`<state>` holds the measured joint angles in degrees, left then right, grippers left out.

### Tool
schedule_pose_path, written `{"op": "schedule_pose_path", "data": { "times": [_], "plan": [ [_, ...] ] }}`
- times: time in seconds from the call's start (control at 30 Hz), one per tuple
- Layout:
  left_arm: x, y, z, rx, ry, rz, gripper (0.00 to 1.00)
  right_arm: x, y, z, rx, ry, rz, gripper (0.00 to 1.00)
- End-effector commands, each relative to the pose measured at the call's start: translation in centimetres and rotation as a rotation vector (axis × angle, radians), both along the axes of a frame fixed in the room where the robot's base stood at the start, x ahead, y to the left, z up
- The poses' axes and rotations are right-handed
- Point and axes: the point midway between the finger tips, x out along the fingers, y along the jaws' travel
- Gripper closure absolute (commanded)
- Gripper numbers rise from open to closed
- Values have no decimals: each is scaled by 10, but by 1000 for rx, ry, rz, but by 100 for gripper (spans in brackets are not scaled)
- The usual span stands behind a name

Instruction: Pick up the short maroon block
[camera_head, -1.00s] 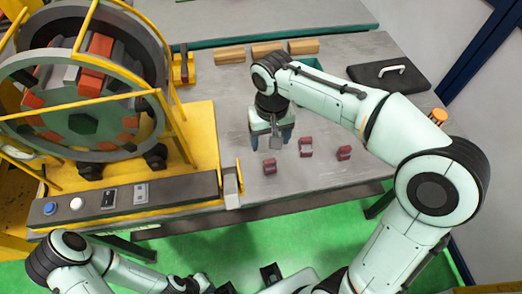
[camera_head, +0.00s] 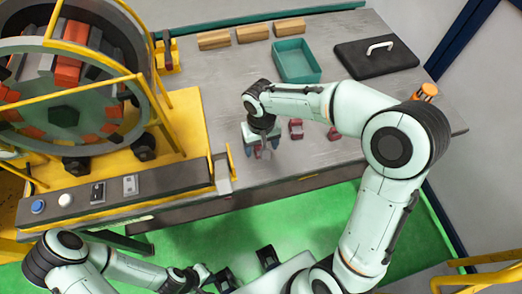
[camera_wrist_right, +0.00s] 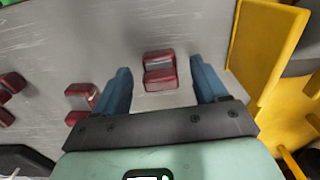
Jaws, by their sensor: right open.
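Three small maroon blocks with notched middles lie in a row on the grey table. The left one (camera_head: 262,154) is partly hidden by my right gripper (camera_head: 260,148); the middle one (camera_head: 296,129) and the right one (camera_head: 333,133) stand clear or partly behind my arm. In the right wrist view, one maroon block (camera_wrist_right: 160,70) lies between the open blue fingers of my right gripper (camera_wrist_right: 163,84), with a gap on both sides. A second block (camera_wrist_right: 82,97) lies left of the fingers. I cannot tell which block is shortest. My left arm is low at the front; its jaw opening is unclear.
A yellow-framed stator machine (camera_head: 75,110) stands at the left, its yellow base close to my right gripper. A teal tray (camera_head: 296,62), several wooden blocks (camera_head: 252,33) and a black case with a white handle (camera_head: 377,58) lie at the back. Table front is bare.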

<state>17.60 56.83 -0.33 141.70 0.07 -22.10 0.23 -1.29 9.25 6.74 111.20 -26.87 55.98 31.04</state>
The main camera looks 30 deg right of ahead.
Motion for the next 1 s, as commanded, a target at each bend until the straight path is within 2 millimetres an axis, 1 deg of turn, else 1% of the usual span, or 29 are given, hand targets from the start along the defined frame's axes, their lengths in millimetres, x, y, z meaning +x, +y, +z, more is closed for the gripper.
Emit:
{"op": "schedule_pose_path", "data": {
  "times": [0.07, 0.27, 0.3, 0.37, 0.4, 0.47, 0.5, 0.83, 0.93, 1.0],
  "plan": [
    [0, 0, -1, 0, 0, 0, 100, 0, 0, -5, 1, -1, 0, 28],
    [0, 0, -1, 0, 0, 0, 100, 0, 0, -5, 1, -2, 0, 28],
    [0, 0, 0, 0, 0, 0, 100, 0, 0, -5, 1, -2, 0, 34],
    [0, 0, 0, 0, 0, 0, 100, 0, 0, -5, 1, -2, 0, 54],
    [0, 0, 0, 0, 0, 0, 100, 0, 0, -5, 1, -2, 0, 67],
    [0, 0, 0, 0, 0, 0, 100, 0, 0, -5, 1, -2, 0, 86],
    [0, 0, 0, 0, 0, 0, 100, 0, 0, -5, 1, -2, 0, 99],
    [0, 0, 0, 0, 0, 0, 100, 1, 0, -2, 1, -4, 0, 100],
    [0, 0, 1, 0, 0, 0, 100, 1, 0, 4, 0, -4, 0, 100],
    [1, 0, 2, 0, -1, 0, 100, 1, 0, 11, 1, -6, -1, 100]
  ]
}}
